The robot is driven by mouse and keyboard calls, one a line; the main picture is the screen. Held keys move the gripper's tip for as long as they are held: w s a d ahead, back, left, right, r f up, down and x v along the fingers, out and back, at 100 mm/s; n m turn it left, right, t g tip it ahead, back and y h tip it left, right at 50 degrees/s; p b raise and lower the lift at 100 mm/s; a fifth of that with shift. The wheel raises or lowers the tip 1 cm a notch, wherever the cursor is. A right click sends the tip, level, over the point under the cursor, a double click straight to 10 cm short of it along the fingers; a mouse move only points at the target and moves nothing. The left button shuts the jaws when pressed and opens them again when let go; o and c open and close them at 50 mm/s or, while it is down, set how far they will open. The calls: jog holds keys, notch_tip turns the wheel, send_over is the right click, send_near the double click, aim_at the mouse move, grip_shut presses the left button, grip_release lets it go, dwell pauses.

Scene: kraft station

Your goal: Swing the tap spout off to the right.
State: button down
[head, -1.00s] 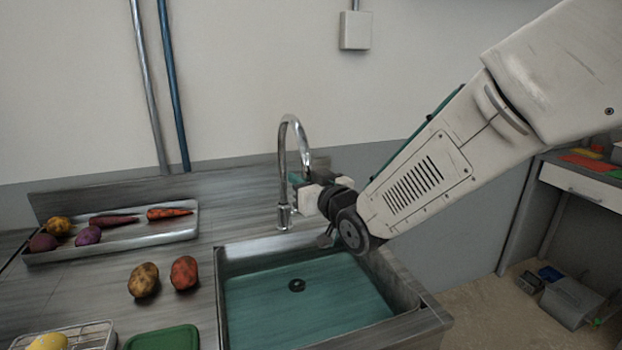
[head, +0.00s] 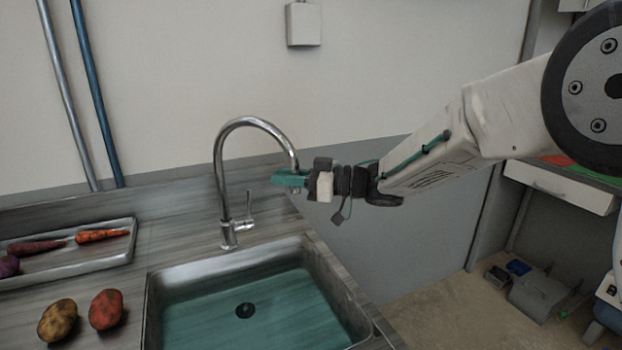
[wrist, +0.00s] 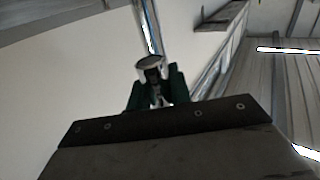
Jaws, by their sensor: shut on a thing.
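The chrome tap (head: 219,180) stands upright behind the sink (head: 309,243), with a small lever on the right of its base. Its curved spout (head: 262,123) arcs out to the right in the head view, and its outlet end hangs down near the sink's back right corner. My gripper (head: 291,178) reaches in from the right, its teal fingers shut on the spout's outlet end. In the wrist view the spout (wrist: 149,28) comes down between the dark green fingers of my gripper (wrist: 155,92).
The wall (head: 400,70) rises behind the tap.

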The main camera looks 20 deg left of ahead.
jog(key=shift+w+a, duration=0.1)
jog(key=shift+w, duration=0.65)
jog(key=shift+r, duration=0.1)
jog(key=c, duration=1.3)
grip_release()
jog(key=d, duration=0.5)
jog(key=w+d, duration=0.1)
jog(key=d, duration=0.1)
jog(key=shift+d, duration=0.4)
